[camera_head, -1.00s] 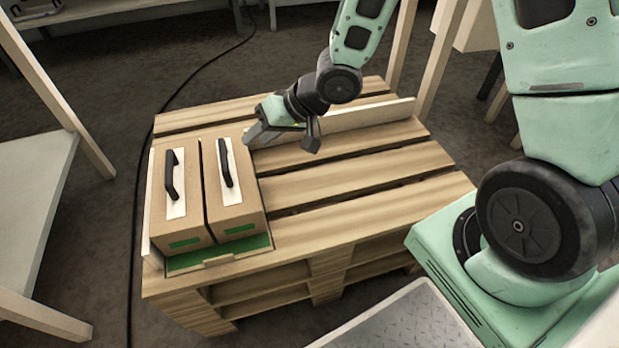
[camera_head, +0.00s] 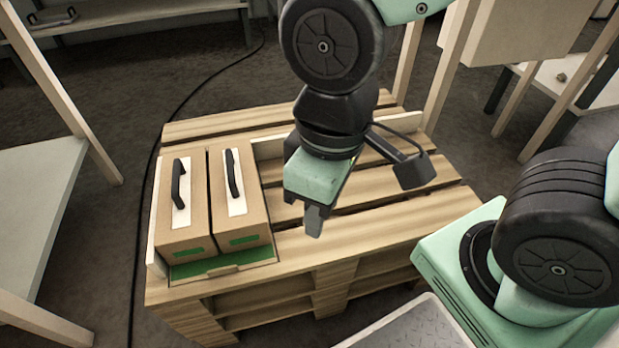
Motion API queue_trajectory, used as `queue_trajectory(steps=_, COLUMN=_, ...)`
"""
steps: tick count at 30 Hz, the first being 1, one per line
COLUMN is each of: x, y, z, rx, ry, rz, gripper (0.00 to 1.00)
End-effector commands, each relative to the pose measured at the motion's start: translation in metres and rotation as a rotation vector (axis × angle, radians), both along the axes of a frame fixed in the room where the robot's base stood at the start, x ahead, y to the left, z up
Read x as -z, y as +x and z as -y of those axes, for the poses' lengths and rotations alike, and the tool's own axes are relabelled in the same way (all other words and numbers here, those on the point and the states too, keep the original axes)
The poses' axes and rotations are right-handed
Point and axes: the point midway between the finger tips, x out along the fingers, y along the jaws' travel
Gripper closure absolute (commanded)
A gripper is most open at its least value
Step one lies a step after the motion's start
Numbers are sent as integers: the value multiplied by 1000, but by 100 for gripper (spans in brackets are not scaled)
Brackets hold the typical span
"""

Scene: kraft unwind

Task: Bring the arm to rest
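My gripper (camera_head: 314,218) points down above the middle of the wooden pallet, to the right of two cardboard boxes. Its fingers show edge-on, so I cannot tell whether it is open or shut. Nothing shows hanging from it. The left box (camera_head: 186,226) and the right box (camera_head: 241,208) stand side by side on the pallet's left end. Each has a white strip with a black handle on top and a green label on its front. My gripper is apart from both.
The pallet (camera_head: 395,214) has free slats on its right. Low pale boards edge its back and left side. A green mat (camera_head: 212,266) lies under the boxes. A pale table (camera_head: 35,190) stands at left, and wooden posts (camera_head: 452,62) rise behind the pallet.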

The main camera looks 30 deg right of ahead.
Motion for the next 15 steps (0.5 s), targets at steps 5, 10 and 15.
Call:
queue_trajectory(steps=5, x=-21, y=1, z=0, rx=1, ry=1, rz=1, gripper=64)
queue_trajectory(steps=10, x=-64, y=1, z=0, rx=2, ry=0, rz=1, gripper=64)
queue_trajectory(steps=15, x=-119, y=1, z=0, rx=3, ry=0, rz=1, gripper=64)
